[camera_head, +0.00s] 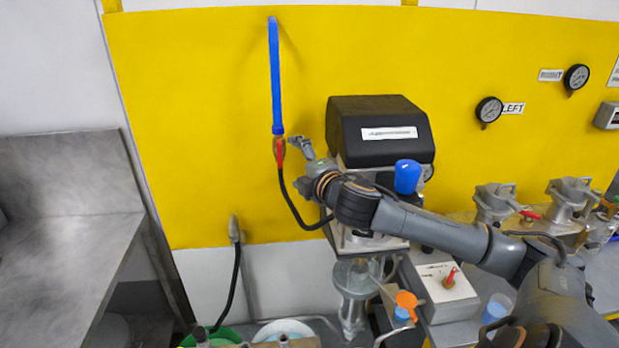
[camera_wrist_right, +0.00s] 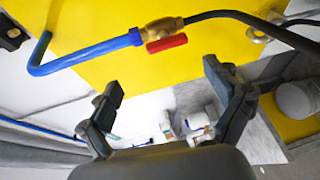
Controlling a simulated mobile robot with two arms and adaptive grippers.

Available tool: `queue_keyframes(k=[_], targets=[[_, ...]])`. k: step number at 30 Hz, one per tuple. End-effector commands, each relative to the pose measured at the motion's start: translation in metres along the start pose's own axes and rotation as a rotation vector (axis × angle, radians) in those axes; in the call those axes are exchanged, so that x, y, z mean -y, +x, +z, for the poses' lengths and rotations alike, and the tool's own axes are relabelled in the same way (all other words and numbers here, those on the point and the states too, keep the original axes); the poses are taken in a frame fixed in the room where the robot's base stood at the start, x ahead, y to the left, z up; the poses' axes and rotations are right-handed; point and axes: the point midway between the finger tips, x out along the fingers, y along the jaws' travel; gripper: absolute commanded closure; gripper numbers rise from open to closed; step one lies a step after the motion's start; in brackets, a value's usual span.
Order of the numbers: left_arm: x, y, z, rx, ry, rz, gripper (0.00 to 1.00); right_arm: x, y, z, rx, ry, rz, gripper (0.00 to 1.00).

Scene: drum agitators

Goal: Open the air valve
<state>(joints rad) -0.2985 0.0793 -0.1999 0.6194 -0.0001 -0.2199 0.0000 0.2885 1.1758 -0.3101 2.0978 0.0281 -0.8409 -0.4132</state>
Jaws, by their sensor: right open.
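The air valve (camera_head: 280,148) is a brass body with a red lever, at the lower end of a blue pipe (camera_head: 275,75) in front of the yellow wall. A black hose runs down from it. In the right wrist view the brass valve (camera_wrist_right: 158,28) and its red lever (camera_wrist_right: 167,43) lie beyond the fingertips, and the lever lies along the pipe line. My right gripper (camera_head: 293,143) is just right of the valve, and in its wrist view the fingers (camera_wrist_right: 160,85) are spread with nothing between them. It appears apart from the lever. My left gripper is not in view.
A black-topped machine (camera_head: 380,130) stands right behind my right arm, with a blue cap (camera_head: 407,176) near it. Gauges (camera_head: 489,110) hang on the yellow wall. A metal table (camera_head: 75,250) is at the left. The wall area left of the pipe is clear.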

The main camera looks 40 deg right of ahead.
Motion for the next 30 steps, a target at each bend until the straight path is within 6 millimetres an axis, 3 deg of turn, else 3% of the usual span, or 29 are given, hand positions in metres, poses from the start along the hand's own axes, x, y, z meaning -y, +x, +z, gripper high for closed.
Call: queue_keyframes(k=[21, 30], targets=[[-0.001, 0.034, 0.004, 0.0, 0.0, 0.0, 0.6, 0.01, -0.049, 0.002, 0.003, -0.002, -0.002, 0.09], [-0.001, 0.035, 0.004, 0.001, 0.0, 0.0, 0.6, 0.007, -0.054, 0.0, 0.0, 0.001, -0.001, 0.09]])
